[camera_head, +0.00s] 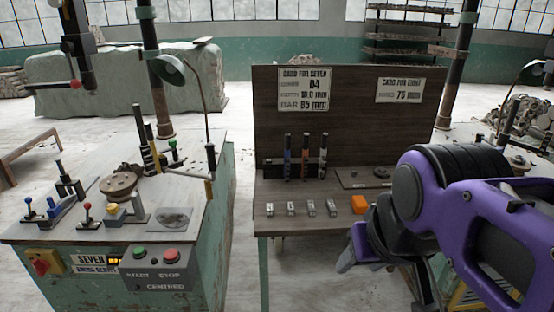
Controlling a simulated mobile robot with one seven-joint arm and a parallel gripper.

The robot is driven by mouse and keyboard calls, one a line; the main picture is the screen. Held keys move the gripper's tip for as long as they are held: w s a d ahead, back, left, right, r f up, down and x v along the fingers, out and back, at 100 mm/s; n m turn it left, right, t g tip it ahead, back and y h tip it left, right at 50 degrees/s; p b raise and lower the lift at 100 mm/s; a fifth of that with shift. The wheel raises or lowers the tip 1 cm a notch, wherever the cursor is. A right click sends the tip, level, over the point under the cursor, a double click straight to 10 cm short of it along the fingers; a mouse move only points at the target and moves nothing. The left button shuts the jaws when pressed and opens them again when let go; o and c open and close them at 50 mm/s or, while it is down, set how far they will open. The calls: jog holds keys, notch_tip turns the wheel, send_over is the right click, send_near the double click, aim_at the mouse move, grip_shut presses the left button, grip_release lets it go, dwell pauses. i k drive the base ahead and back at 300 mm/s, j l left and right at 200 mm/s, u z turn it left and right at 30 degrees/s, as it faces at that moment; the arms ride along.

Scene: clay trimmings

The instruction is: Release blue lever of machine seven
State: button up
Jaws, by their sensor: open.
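Machine seven (95,240) stands at the left, a green bench with a "SEVEN" plate on its front. A lever with a small blue ball knob (28,201) stands upright at the left front of its top. A blue slanted part (62,207) lies just right of it; I cannot tell how the two are joined. My gripper (385,262) is open at the lower right, in front of the wooden bench and well right of machine seven. Its fingertips are partly hidden by my purple arm. It is apart from the lever and nothing shows in it.
START and STOP buttons (155,253) are in front.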

aim_at(28, 200)
jog(key=u, duration=1.75)
jog(key=i+j, duration=0.55)
jog(key=i, duration=0.25)
jog(key=i+j, duration=0.55)
jog(key=i, duration=0.25)
jog(key=i+j+z, duration=0.1)
jog(key=i+j, duration=0.5)
jog(key=i, duration=0.2)
